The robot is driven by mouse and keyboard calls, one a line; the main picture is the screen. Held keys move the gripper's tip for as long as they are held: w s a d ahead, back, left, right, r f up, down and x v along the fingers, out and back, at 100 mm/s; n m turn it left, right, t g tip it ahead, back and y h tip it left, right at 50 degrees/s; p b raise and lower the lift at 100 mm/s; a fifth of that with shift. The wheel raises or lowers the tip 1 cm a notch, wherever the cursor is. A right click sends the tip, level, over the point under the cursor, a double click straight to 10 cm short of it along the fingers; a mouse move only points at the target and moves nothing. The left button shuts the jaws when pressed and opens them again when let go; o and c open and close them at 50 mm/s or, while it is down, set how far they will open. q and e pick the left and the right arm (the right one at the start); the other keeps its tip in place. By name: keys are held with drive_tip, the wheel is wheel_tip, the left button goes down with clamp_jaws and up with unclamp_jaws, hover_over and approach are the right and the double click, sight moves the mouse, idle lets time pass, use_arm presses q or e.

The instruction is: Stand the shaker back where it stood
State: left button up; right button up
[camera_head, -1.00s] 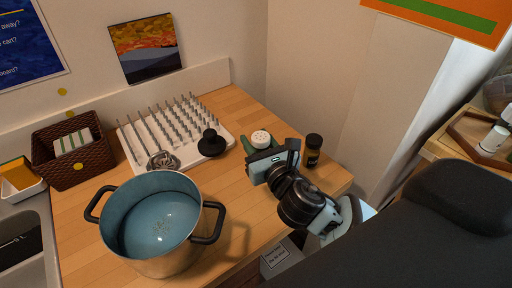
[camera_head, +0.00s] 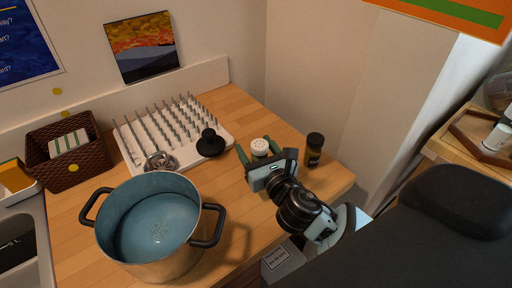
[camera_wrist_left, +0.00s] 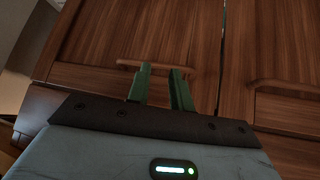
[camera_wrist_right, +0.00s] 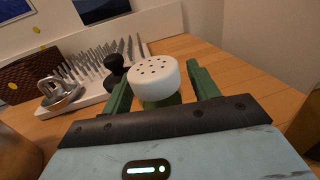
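The shaker (camera_head: 260,147) has a white cap with dark holes and a greenish body; it appears upright on the wooden counter. The right wrist view shows its cap (camera_wrist_right: 157,80) large, with most of the body hidden below. My right gripper (camera_head: 266,158) is open, with its green fingers on either side of the shaker; the right wrist view shows a gap between the right finger and the shaker. My left gripper (camera_wrist_left: 162,88) is out of the head view. Its fingers are a little apart, with nothing between them, before brown cabinet doors.
A dark-lidded jar (camera_head: 314,150) stands close right of my right gripper. A black knob-shaped object (camera_head: 210,144) is on the white peg rack (camera_head: 225,133) behind. A blue-lined pot (camera_head: 212,232) stands front left. A wicker basket (camera_head: 84,172) is farther left.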

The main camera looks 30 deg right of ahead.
drive_tip(key=shift+r, duration=0.2)
drive_tip(key=s, duration=0.7)
drive_tip(key=s+b, duration=0.1)
drive_tip(key=s, duration=0.3)
drive_tip(key=shift+a+f, duration=0.15)
drive_tip(key=shift+a, duration=0.2)
use_arm(q)
drive_tip(key=shift+s+f, duration=0.35)
drive_tip(key=shift+f, duration=0.3)
use_arm(e)
drive_tip(key=shift+s, duration=0.5)
